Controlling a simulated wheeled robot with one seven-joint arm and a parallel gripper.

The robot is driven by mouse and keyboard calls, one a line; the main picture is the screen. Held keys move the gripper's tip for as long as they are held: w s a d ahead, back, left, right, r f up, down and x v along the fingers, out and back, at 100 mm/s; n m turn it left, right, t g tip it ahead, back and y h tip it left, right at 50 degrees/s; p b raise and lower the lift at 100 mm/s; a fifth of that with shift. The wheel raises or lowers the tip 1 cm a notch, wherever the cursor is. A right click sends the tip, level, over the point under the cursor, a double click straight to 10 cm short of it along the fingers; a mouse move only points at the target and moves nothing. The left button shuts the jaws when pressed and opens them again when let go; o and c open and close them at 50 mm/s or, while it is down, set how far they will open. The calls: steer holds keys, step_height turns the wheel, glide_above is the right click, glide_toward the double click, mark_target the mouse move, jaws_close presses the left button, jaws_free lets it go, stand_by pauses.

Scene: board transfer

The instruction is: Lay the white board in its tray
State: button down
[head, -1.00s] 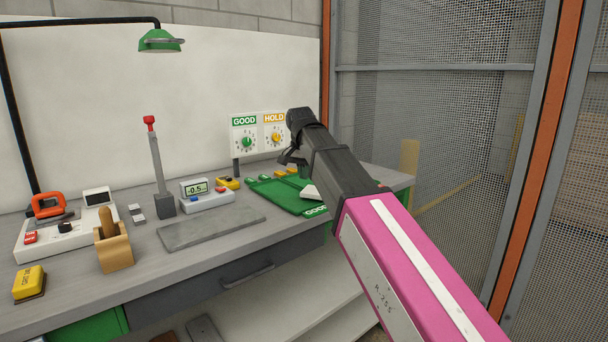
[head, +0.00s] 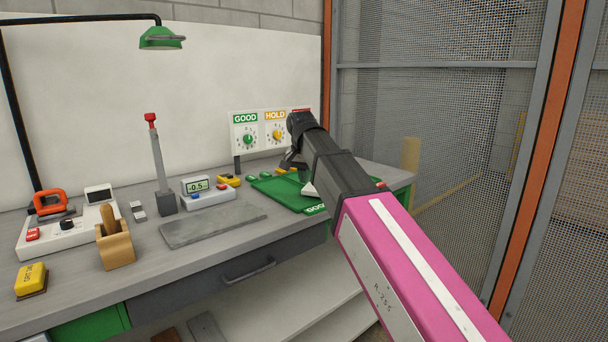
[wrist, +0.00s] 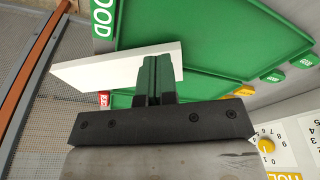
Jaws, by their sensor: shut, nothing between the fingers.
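The white board (wrist: 118,66) shows in the wrist view as a flat slab just beyond my fingers, overlapping the edge of a green tray (wrist: 215,40) with a GOOD label. I cannot tell whether it rests flat on the tray or is tilted. My gripper (wrist: 152,78) has its fingers together in front of the board, with nothing between them. In the head view, the tray (head: 272,187) lies at the right end of the bench. A small part of the board (head: 308,190) shows over it, the rest hidden by my arm.
A grey flat plate (head: 212,227) lies left of the tray. A display box (head: 207,198) and a red-topped lever (head: 158,165) stand behind it. A panel with GOOD and HOLD dials (head: 259,134) stands behind the tray. Mesh fencing (head: 430,140) is on the right.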

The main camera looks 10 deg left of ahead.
mark_target(308, 191)
steer(key=shift+w+d+f, duration=0.1)
steer(key=shift+w+f, duration=0.15)
steer(key=shift+f, duration=0.6)
steer(key=shift+w+f, duration=0.2)
steer(key=shift+f, duration=0.7)
steer(key=shift+w+d+f, duration=0.1)
steer(key=shift+w+f, duration=0.15)
steer(key=shift+f, duration=0.6)
steer(key=shift+w+d, duration=0.15)
steer(key=shift+w, duration=1.1)
steer(key=shift+s, duration=0.15)
steer(key=shift+s+a, duration=0.2)
steer(key=shift+s, duration=0.9)
step_height(308, 191, up, 7)
